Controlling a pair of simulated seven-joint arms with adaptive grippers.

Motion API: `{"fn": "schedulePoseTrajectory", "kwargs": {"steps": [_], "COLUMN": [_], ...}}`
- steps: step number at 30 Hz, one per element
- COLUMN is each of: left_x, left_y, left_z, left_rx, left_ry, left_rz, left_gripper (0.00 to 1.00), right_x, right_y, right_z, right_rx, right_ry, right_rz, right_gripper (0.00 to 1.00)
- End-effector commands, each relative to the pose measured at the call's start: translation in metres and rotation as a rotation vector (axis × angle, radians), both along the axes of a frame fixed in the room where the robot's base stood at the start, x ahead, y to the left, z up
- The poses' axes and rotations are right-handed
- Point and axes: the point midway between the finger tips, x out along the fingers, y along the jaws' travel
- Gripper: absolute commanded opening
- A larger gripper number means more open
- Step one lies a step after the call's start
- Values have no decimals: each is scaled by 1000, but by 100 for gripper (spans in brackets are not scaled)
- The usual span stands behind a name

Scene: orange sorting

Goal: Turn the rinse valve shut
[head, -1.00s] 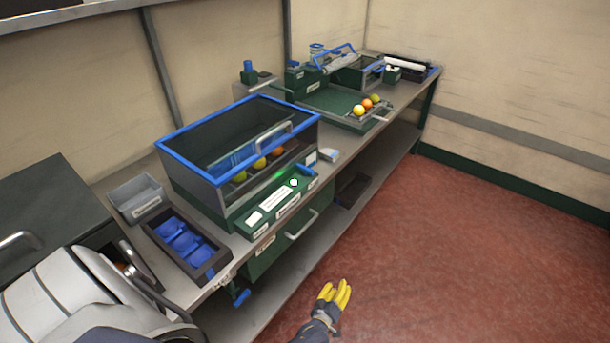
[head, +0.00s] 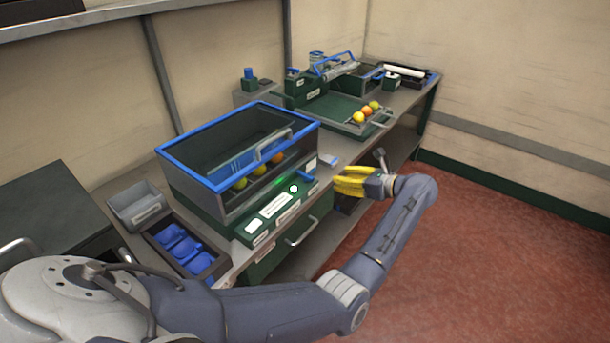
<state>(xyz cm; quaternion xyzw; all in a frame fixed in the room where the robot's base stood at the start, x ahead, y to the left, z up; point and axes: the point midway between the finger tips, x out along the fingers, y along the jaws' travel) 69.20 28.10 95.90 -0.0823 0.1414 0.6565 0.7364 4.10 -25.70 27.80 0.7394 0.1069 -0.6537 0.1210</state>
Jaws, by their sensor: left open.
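I cannot tell for sure which fitting is the rinse valve. A small blue handle (head: 307,179) shows at the right end of the green control panel on the blue-rimmed machine (head: 240,160). A blue-topped fitting (head: 248,75) stands on a grey box at the back of the bench. My left gripper (head: 346,186) has yellow fingers. It is open and appears empty, right of the panel at the bench's front edge, apart from the blue handle. My left arm crosses the lower picture and hides part of the bench front. My right gripper is out of view.
Orange and yellow fruit (head: 367,112) lies on the green tray station (head: 330,110) at the back. A grey bin (head: 138,204) and a dark tray of blue items (head: 185,247) stand at left. A drawer handle (head: 302,232) juts below the panel. The red floor at right is clear.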

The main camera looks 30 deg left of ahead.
Motion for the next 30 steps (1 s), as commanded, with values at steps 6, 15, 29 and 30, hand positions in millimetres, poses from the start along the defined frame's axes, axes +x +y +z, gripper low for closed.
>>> {"fn": "schedulePoseTrajectory", "kwargs": {"steps": [6, 15, 29, 30], "left_x": [2, 5, 12, 13], "left_y": [-3, 37, 112, 118], "left_z": [2, -13, -45, -47], "left_rx": [-79, -75, -74, -74], "left_ry": [-58, -56, -54, -55], "left_rz": [34, 36, 34, 35], "left_gripper": [36, 36, 36, 36], "right_x": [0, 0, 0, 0], "right_y": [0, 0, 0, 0], "right_z": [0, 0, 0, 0], "right_rx": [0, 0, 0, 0], "right_ry": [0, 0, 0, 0], "right_rz": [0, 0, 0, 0], "right_gripper": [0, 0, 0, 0]}}
